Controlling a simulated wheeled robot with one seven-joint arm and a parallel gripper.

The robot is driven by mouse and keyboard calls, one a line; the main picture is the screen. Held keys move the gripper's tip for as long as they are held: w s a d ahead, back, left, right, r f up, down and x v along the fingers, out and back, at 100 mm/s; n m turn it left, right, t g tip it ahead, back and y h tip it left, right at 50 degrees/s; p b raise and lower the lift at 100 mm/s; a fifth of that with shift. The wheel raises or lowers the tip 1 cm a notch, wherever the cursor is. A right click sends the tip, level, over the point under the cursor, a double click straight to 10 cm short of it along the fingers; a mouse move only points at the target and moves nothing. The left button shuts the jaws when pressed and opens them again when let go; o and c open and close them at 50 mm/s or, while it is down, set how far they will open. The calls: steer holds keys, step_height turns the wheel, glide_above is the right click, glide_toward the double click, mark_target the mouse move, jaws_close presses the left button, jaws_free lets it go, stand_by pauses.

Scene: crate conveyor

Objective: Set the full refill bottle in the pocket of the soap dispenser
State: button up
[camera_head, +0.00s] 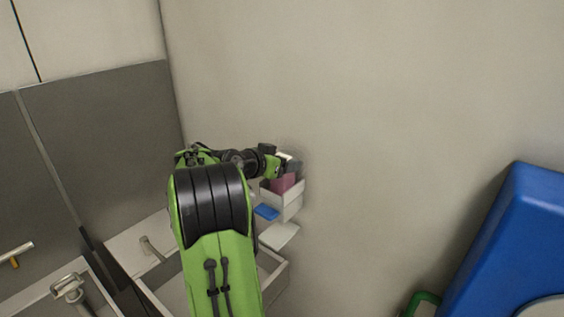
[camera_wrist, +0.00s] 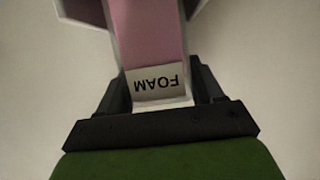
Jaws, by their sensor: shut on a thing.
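My gripper (camera_wrist: 158,105) is shut on a pink refill bottle (camera_wrist: 150,38) with a white label reading FOAM, upside down in the wrist view. In the head view the pink bottle (camera_head: 283,184) is upright at the white soap dispenser (camera_head: 292,204) on the wall. Its lower part is hidden behind the dispenser's front wall. I cannot tell whether it rests on the bottom of the pocket. A blue part (camera_head: 266,212) sticks out low at the dispenser's left. My arm hides some of the dispenser's left side.
A white ledge (camera_head: 279,236) lies below the dispenser. A sink basin (camera_head: 270,275) with a tap (camera_head: 152,247) stands below and left, partly behind my arm. A large blue object (camera_head: 512,245) is at the right. The wall between is bare.

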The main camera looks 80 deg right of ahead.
steer(key=shift+f, duration=0.1)
steer(key=o, duration=1.3)
steer(key=shift+c, duration=0.2)
steer(key=shift+w+a+r, duration=0.2)
steer(key=shift+a+r, duration=0.1)
steer(key=v, duration=1.1)
steer(key=shift+a+b, duration=0.15)
steer(key=shift+b, duration=0.3)
